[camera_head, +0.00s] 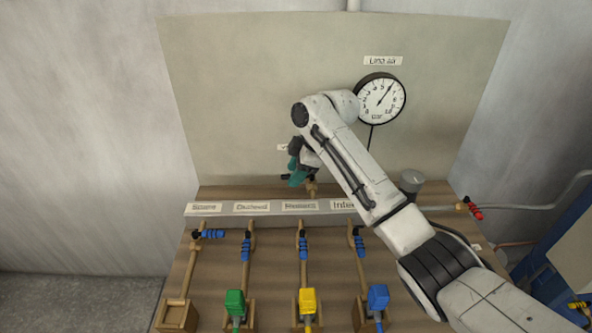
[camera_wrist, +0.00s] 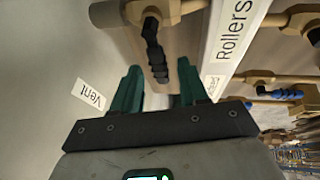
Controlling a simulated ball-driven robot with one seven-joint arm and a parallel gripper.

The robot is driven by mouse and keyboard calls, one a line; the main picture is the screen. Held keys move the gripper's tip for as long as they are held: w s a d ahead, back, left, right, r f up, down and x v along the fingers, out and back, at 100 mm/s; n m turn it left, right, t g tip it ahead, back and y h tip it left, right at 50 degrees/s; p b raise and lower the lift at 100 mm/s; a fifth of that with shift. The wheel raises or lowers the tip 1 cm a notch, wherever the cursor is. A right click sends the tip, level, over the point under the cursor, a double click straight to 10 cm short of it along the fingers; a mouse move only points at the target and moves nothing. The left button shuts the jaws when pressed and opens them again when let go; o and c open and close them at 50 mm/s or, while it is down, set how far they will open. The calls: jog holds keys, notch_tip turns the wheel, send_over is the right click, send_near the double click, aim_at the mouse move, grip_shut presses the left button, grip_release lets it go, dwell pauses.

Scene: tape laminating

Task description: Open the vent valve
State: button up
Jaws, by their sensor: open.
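The vent valve has a black ribbed handle (camera_wrist: 155,50) on a brass body (camera_wrist: 170,10) in the wrist view. The white "Vent" label (camera_wrist: 88,94) is on the panel to its left. My gripper (camera_wrist: 159,68) is open, with its two green fingers on either side of the handle's end. Gaps show between the fingers and the handle. In the head view my gripper (camera_head: 297,173) is in front of the panel, above the label rail. There my wrist hides most of the valve and its label, and a bit of brass fitting (camera_head: 311,188) shows below.
Several brass valves with blue handles (camera_head: 302,247) line the wooden board below the grey rail (camera_head: 270,209). A valve with a red handle (camera_head: 474,210) is at the right. The "Line Air" gauge (camera_head: 381,98) is on the panel. A "Rollers" label (camera_wrist: 235,30) is on the rail.

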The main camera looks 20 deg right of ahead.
grip_shut()
dwell(0.4)
